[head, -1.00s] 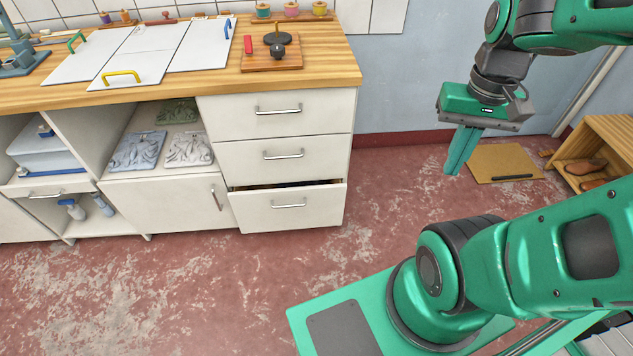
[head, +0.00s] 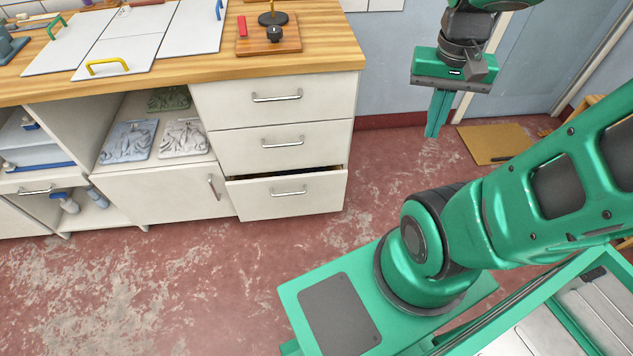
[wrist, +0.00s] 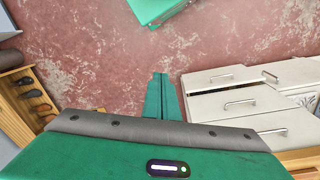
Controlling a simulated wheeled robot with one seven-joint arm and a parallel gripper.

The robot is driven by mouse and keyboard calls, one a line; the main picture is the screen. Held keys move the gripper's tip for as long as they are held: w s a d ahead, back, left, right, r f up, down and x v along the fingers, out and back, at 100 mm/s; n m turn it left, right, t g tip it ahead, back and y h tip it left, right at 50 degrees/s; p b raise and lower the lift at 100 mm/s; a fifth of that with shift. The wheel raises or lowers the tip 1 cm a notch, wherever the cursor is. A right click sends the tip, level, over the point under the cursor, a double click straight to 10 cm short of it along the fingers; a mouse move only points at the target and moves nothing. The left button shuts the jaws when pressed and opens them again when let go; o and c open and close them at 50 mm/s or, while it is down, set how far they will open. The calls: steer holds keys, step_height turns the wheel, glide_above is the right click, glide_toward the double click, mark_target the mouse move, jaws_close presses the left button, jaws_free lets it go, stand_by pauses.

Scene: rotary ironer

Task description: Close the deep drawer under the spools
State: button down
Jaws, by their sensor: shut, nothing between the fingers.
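The deep drawer (head: 288,196) is the bottom one of a white stack of three. It is pulled out a little, with a dark gap along its top edge, and has a metal bar handle (head: 288,191). The two drawers above it look shut. My gripper (head: 432,136) is shut and empty, pointing down in the air to the right of the cabinet, apart from the drawer. In the wrist view my closed fingers (wrist: 160,76) show left of the drawer stack, whose drawer fronts (wrist: 215,78) are partly in sight. The spools are out of the head view now.
The wooden worktop (head: 320,55) overhangs the drawers and holds white boards and a small wooden board with a black knob. A cardboard-coloured mat (head: 495,145) lies on the floor at the right. The red floor in front of the drawers is clear.

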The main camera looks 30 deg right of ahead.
steer(key=w+f+m+h, duration=0.5)
steer(key=w+f+m, duration=0.3)
steer(key=w+f, duration=1.35)
steer(key=w+a+f+m+t, duration=0.2)
steer(key=a+f, duration=0.5)
steer(key=f, duration=0.6)
steer(key=w+a+f+m+t, duration=0.25)
steer(key=a+f, duration=0.55)
steer(key=f, duration=0.5)
glide_toward(322, 181)
step_height(322, 181, down, 4)
steer(key=s, duration=0.3)
steer(key=shift+w+d+r, duration=0.1)
steer(key=shift+w+d, duration=0.2)
steer(key=shift+w, duration=0.45)
steer(key=shift+w+d+f, duration=0.1)
steer(key=shift+w+d, duration=0.25)
steer(key=shift+w, duration=0.4)
steer(key=shift+w+d+r, duration=0.1)
steer(key=shift+w+d, duration=0.2)
steer(key=shift+w, duration=0.5)
